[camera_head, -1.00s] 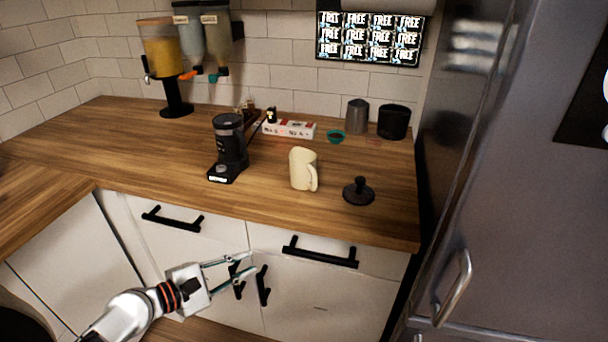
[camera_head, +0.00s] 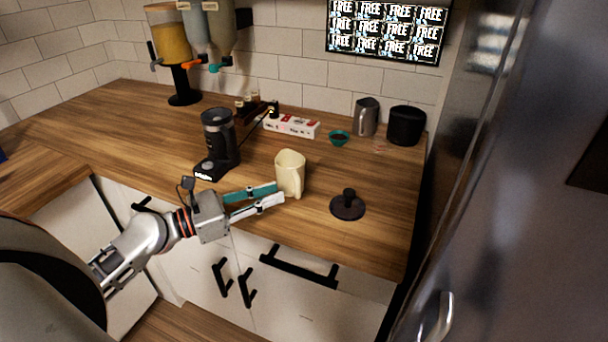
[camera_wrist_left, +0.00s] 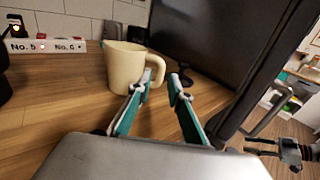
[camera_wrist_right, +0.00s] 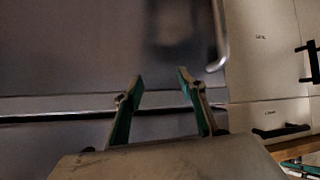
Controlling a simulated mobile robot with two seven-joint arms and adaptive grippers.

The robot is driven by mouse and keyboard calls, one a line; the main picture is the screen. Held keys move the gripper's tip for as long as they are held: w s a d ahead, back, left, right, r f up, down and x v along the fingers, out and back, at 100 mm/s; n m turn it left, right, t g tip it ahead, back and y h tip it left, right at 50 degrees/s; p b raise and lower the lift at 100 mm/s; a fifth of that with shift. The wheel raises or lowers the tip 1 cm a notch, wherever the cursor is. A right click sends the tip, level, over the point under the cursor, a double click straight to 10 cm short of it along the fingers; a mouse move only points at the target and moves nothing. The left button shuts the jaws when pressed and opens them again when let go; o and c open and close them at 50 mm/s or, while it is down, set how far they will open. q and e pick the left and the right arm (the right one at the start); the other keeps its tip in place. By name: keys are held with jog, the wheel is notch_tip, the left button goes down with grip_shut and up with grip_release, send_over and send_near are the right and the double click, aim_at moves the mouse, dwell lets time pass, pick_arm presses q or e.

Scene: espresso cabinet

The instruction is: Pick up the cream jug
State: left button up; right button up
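The cream jug (camera_head: 290,172) stands upright on the wooden counter near its front edge, its handle facing front right. My left gripper (camera_head: 279,193) is open and empty just in front of the jug. In the left wrist view the jug (camera_wrist_left: 122,68) is left of centre, its handle behind the tip of the left-hand finger; I cannot tell whether they touch. The left gripper (camera_wrist_left: 161,80) has a clear gap between its fingers there. My right gripper (camera_wrist_right: 160,77) is open and empty in the right wrist view, pointed at a grey metallic surface; the head view does not show it.
A black grinder (camera_head: 218,143) stands left of the jug, and a black tamper (camera_head: 348,204) lies to its right. A steel pitcher (camera_head: 366,117), a black canister (camera_head: 406,125) and a small green bowl (camera_head: 339,138) stand behind. A tall fridge (camera_head: 510,200) bounds the right side.

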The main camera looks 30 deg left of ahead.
aim_at(297, 187)
pick_arm(q)
jog(key=shift+p+x, duration=0.35)
jog(key=shift+x, duration=0.7)
jog(key=p+x, duration=0.1)
jog(key=x, duration=0.4)
jog(key=shift+s+d+f, duration=0.1)
jog(key=shift+w+d+f, duration=0.1)
jog(key=shift+w+d, duration=0.05)
jog(key=shift+w, duration=0.1)
grip_shut()
pick_arm(e)
jog(key=shift+a+r, duration=0.2)
jog(key=shift+r, duration=0.9)
